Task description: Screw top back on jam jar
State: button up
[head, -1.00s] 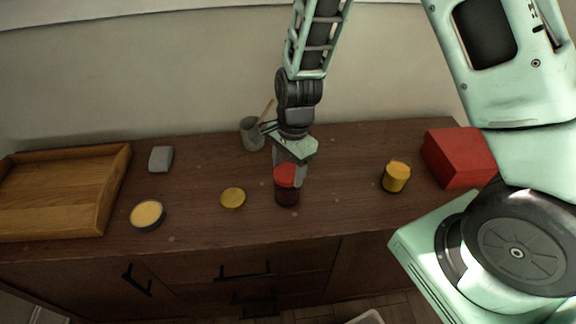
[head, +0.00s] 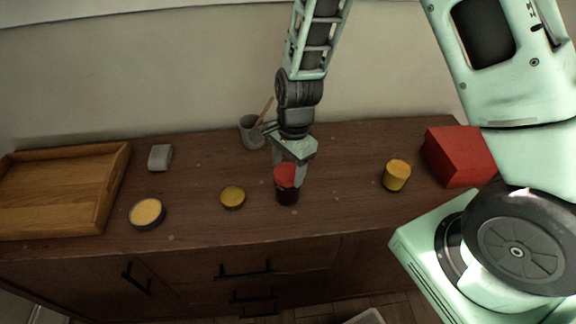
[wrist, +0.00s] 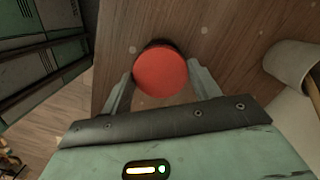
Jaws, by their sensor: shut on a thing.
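The jam jar (head: 287,196) is dark and stands upright on the wooden cabinet top. The red top (head: 285,174) sits over its mouth; whether it is threaded on cannot be told. In the wrist view the red top (wrist: 160,72) is a round disc between my two fingers and hides most of the jar below. My gripper (head: 289,172) comes down from above and is shut on the red top, with one finger on each side of it.
A yellow disc (head: 232,197) and a yellow-topped tin (head: 147,213) lie to the left, near a wooden tray (head: 113,190) and a grey block (head: 160,157). A yellow-topped jar (head: 396,176) and red box (head: 456,157) stand right. A grey mug (head: 251,133) stands behind.

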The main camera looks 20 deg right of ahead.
jog(key=shift+m+p, duration=0.6)
jog(key=shift+m, duration=0.9)
jog(key=shift+m+t+p, duration=0.3)
jog(key=shift+m+p, duration=0.15)
jog(key=shift+m, duration=0.45)
jog(key=shift+f+m, duration=0.1)
jog(key=shift+m, duration=0.5)
jog(key=shift+s+m+p, duration=0.1)
jog(key=shift+m+p, duration=0.4)
jog(key=shift+m, duration=1)
